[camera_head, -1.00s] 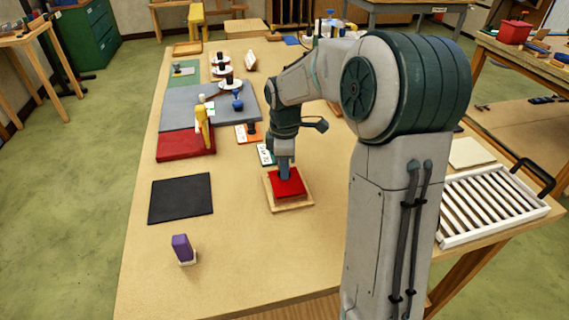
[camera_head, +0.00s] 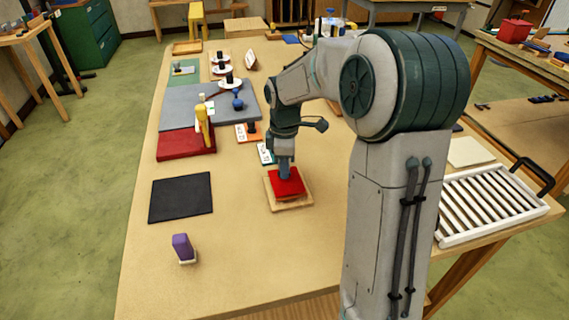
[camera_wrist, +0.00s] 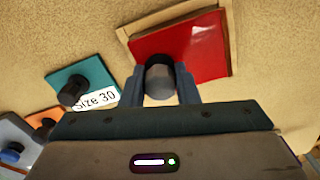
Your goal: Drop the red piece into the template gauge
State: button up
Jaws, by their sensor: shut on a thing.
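The red piece (camera_head: 288,186) is a flat red plate with a dark round knob (camera_wrist: 160,76). My gripper (camera_head: 285,172) is shut on the knob; in the wrist view its two fingers (camera_wrist: 160,88) stand on either side of it. The template gauge (camera_head: 292,207) is a pale wooden square on the table under the red piece. In the wrist view, its wooden border (camera_wrist: 152,22) shows along the top and right of the red plate (camera_wrist: 207,48). The plate covers the gauge's middle, and I cannot tell whether it is seated or just above.
A teal piece with a knob and a "Size 30" label (camera_wrist: 97,100) lies close by, with an orange piece (camera_head: 247,132) beyond it. A black mat (camera_head: 180,198) and a purple block (camera_head: 182,247) are to the left. A slatted white rack (camera_head: 490,205) stands right.

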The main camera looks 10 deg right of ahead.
jog(key=shift+f+b, duration=0.45)
jog(key=shift+f, duration=0.5)
dwell(0.4)
jog(key=o, duration=1)
notch_tip(320, 180, up, 14)
jog(key=shift+f+p, duration=0.1)
jog(key=shift+p, duration=0.2)
jog(key=s+f+m+t, duration=0.1)
jog(key=s+f+m, duration=0.1)
jog(key=s+m, duration=0.3)
jog(key=s+f+m+t, duration=0.1)
jog(key=s+m, duration=0.4)
jog(key=s, duration=0.5)
jog(key=s+f+m, duration=0.3)
jog(key=s+m, duration=0.2)
jog(key=s, duration=0.2)
jog(key=shift+s+a+f+t, duration=0.1)
jog(key=shift+s+f+t, duration=0.2)
jog(key=shift+t, duration=0.1)
